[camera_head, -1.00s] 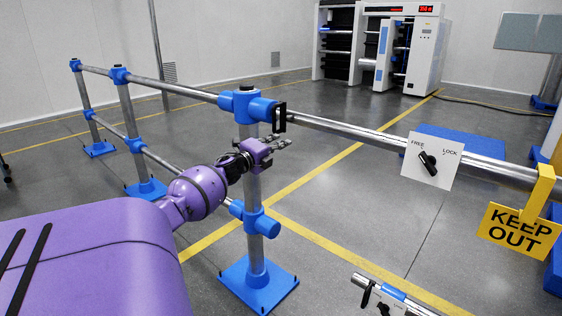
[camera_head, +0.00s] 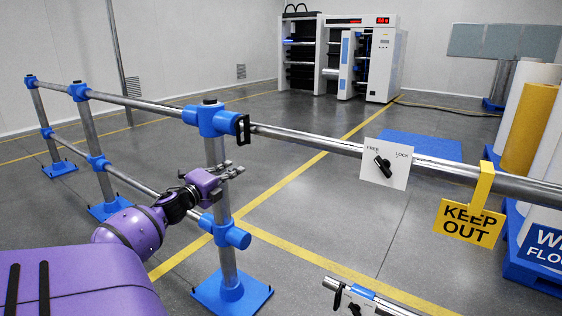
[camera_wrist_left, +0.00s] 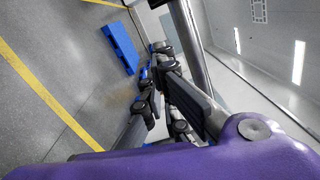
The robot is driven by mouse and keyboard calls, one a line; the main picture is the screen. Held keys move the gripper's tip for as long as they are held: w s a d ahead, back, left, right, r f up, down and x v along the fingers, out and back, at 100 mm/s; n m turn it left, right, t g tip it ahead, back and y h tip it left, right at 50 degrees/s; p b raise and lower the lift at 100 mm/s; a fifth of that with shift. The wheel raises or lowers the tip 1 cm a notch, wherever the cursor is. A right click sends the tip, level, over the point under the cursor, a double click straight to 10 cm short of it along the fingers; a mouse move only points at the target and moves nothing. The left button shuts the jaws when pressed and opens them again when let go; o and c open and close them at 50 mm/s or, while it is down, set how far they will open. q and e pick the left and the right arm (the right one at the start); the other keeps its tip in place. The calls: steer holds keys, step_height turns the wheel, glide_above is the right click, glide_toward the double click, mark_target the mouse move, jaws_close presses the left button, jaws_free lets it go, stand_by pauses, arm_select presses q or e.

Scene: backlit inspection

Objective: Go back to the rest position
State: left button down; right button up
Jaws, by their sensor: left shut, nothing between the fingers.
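My left gripper (camera_head: 229,172) is in the head view, on the purple arm that comes in from the lower left. It is in front of the upright post of the metal railing (camera_head: 322,145), below the blue corner joint (camera_head: 212,120). In the left wrist view its dark fingers (camera_wrist_left: 157,75) are close together with nothing between them. Whether the gripper touches the post cannot be told. My right gripper is not in view.
A FREE/LOCK plate (camera_head: 396,167) with a black knob hangs on the rail. A yellow KEEP OUT sign (camera_head: 468,222) hangs to its right. A white machine (camera_head: 385,62) stands far back. The floor beyond the rail is largely open.

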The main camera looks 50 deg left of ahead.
arm_select(q)
steer(key=s+d+f+n+g+p, duration=0.3)
steer(key=d+f+n, duration=0.45)
steer(key=f, duration=0.75)
steer(key=s+d+f+n+g+h+p, duration=0.1)
steer(key=s+d+f+n+g, duration=0.1)
steer(key=s+d+f, duration=0.6)
steer(key=s+d+f+n+g+h+p, duration=0.1)
steer(key=s+d+f+g, duration=0.1)
steer(key=s+d+f, duration=0.6)
steer(key=s+d+n+h+p, duration=0.1)
steer(key=s+d, duration=0.4)
steer(key=d, duration=0.5)
steer(key=s+d+n+g+h+p, duration=0.1)
steer(key=s+d+n+p, duration=0.2)
steer(key=d, duration=0.7)
steer(key=s+d+r+n+g+h+p, duration=0.1)
steer(key=s+d+n, duration=0.1)
steer(key=s+d, duration=0.5)
steer(key=d, duration=0.3)
steer(key=shift+d+p, duration=0.4)
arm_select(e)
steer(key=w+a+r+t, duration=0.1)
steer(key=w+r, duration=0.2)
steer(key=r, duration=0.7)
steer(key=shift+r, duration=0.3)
